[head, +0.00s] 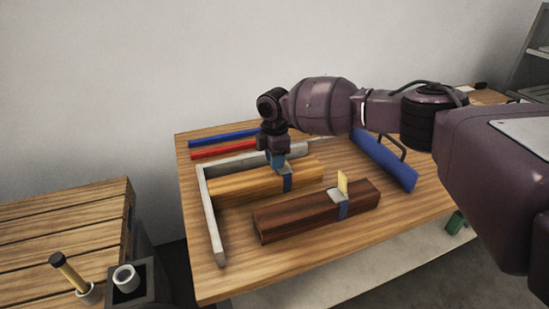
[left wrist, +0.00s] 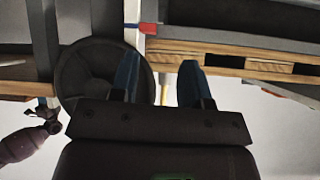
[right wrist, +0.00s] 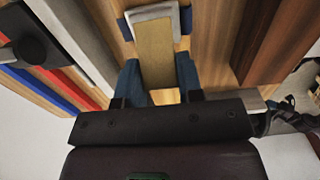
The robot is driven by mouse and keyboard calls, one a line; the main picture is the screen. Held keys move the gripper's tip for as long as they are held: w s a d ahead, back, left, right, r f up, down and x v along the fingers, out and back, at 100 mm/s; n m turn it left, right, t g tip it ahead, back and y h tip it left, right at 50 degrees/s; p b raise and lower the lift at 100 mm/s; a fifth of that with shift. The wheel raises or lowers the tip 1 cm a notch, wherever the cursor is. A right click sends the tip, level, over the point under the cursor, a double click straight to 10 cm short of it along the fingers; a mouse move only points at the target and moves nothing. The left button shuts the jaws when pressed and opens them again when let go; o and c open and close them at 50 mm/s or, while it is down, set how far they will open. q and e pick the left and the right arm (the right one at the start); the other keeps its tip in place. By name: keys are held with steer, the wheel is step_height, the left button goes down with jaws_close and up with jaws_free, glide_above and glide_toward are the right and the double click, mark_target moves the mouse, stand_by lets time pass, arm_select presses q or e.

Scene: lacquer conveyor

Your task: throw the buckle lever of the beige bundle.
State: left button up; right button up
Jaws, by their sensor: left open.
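The beige bundle (head: 235,187) lies on the wooden table, a blue strap (head: 287,182) around it near its right end. My right gripper (head: 278,162) points down over that strap and hides the buckle in the head view. In the right wrist view, the pale yellow lever (right wrist: 154,52) with its grey buckle plate (right wrist: 150,13) lies between my right gripper's blue fingers (right wrist: 160,80). The fingers are apart, one on each side of the lever. My left gripper (left wrist: 158,80) is open and empty in the left wrist view, away from the bundles.
A dark brown bundle (head: 290,216) with an upright yellow lever (head: 343,182) lies in front. A grey angled frame (head: 211,220) borders the beige bundle. Red (head: 222,150) and blue (head: 215,137) bars lie behind; a larger blue piece (head: 385,162) lies right. The table's front-left is clear.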

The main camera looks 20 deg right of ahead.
steer(key=shift+c, duration=1.4)
steer(key=shift+a+f+h, duration=0.35)
steer(key=shift+f+h, duration=0.05)
steer(key=shift+h, duration=0.6)
steer(key=shift+a+f+h, duration=0.15)
steer(key=shift+f+h, duration=0.35)
steer(key=shift+h, duration=0.6)
steer(key=o, duration=0.9)
steer(key=shift+o, duration=0.2)
steer(key=shift+r, duration=0.1)
